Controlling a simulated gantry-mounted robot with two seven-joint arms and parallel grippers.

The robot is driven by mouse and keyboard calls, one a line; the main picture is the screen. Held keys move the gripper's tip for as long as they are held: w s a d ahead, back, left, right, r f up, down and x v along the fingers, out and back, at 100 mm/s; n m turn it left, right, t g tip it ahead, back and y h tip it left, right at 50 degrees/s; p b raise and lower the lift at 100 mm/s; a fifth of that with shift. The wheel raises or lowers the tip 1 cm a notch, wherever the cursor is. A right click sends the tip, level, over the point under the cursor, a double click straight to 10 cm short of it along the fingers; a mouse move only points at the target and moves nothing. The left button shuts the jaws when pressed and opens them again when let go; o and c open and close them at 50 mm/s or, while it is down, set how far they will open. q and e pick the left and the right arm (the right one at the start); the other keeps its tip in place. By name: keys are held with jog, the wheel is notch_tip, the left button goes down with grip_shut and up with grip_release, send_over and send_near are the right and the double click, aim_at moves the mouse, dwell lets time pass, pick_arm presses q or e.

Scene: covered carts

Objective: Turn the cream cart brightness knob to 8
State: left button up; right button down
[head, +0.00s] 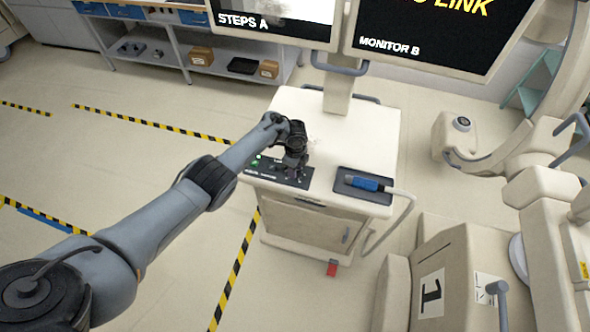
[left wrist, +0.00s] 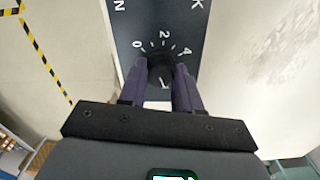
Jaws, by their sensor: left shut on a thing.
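The cream cart (head: 362,132) stands in the middle of the head view, with a dark control panel (head: 262,174) at its front left top corner. My left gripper (head: 294,166) reaches down onto this panel and hides the knob there. In the left wrist view the black round knob (left wrist: 161,68) sits between the two purple-grey fingers of my left gripper (left wrist: 162,78), which are shut on its sides. Scale marks 0, 2 and 4 show beyond the knob; higher numbers are hidden. A small white line shows on the knob, but its reading is unclear. My right gripper is out of view.
A blue-grey handheld device (head: 366,184) lies in a dark tray (head: 347,190) at the cart's front right, its cable hanging down. Two monitors (head: 440,38) rise behind on a post (head: 339,92). Cream equipment (head: 470,270) stands at right.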

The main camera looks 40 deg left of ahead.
pick_arm(q)
jog(key=shift+m+b, duration=0.3)
jog(key=shift+m, duration=0.5)
jog(key=o, duration=1.1)
jog(key=shift+c, duration=0.2)
